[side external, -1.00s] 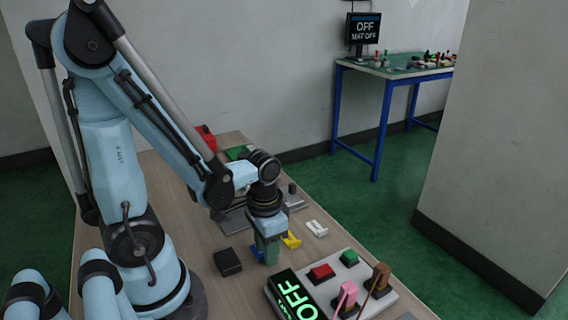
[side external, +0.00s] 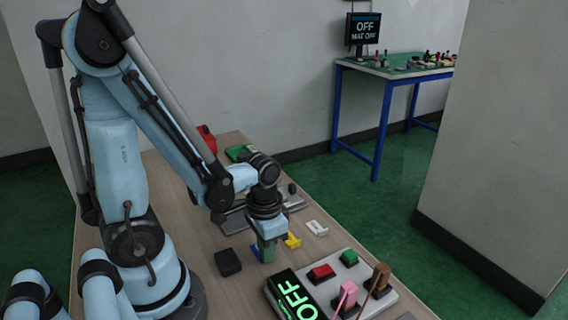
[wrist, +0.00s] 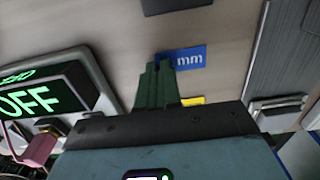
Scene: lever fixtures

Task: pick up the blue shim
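The blue shim (wrist: 190,58) shows in the wrist view as a flat blue plate with "mm" on it, its left part hidden behind my green fingertips. In the side external view only a small blue bit (side external: 255,252) shows, at the left of the fingers. My gripper (wrist: 158,68) points down right at the shim, and its fingers look close together. I cannot tell whether they are closed on part of the shim or whether it touches the table.
A yellow piece (side external: 293,241) and a white piece (side external: 316,228) lie right of my gripper. A black block (side external: 228,262) stands to the left. In front is a panel with an OFF display (side external: 293,296), red (side external: 321,272) and green (side external: 349,257) blocks and upright levers.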

